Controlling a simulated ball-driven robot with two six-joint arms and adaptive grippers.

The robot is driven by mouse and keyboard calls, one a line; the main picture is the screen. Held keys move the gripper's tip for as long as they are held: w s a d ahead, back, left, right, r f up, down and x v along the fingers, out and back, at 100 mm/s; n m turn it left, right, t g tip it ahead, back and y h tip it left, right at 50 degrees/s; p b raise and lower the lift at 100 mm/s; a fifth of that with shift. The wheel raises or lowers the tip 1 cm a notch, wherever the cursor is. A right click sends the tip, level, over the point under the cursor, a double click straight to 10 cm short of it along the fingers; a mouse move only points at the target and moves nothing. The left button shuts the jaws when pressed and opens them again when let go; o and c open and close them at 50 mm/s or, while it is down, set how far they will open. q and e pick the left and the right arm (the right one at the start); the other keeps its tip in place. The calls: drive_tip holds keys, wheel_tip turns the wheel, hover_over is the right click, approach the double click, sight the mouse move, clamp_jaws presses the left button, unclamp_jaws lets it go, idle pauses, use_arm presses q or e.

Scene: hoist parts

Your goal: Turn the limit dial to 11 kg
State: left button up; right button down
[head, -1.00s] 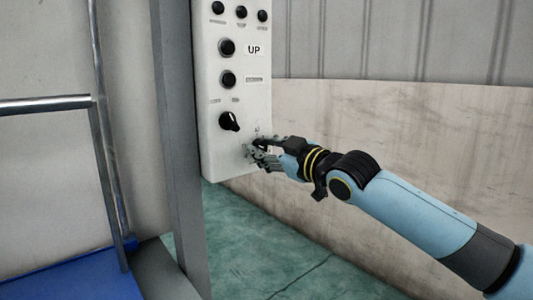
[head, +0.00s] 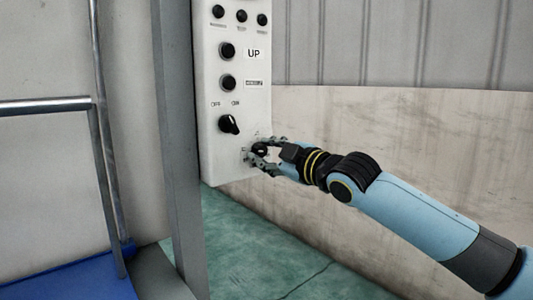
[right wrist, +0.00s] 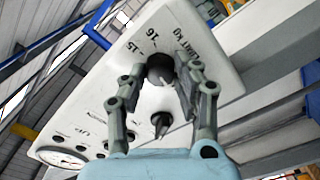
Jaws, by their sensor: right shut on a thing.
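The limit dial (head: 261,149) is a dark round knob low on the white control panel, mostly hidden by my fingers in the head view. In the right wrist view the dial (right wrist: 160,68) sits between the two fingers, beside the printing "LIMIT KG" and marks that look like 15 and 16. I cannot make out where its pointer stands. My right gripper (head: 264,152) is shut on the dial, one finger on each side, as the right wrist view (right wrist: 159,75) also shows. My left gripper is not in view.
The white panel (head: 210,150) carries a black selector knob (head: 228,124) above the dial, two buttons near an "UP" label, and small knobs at the top. A grey post (head: 180,150) stands left of it. Green floor (head: 240,245) lies open below.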

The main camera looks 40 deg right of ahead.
drive_tip(key=shift+f, duration=0.15)
drive_tip(key=c, duration=1)
unclamp_jaws()
drive_tip(key=shift+s, duration=0.1)
drive_tip(key=shift+s+d, duration=0.15)
drive_tip(key=shift+s, duration=1.8)
drive_tip(key=shift+s+d, duration=0.15)
drive_tip(key=shift+s, duration=1.85)
drive_tip(key=shift+s+d, duration=0.15)
drive_tip(key=shift+s, duration=1.8)
drive_tip(key=shift+m, duration=0.3)
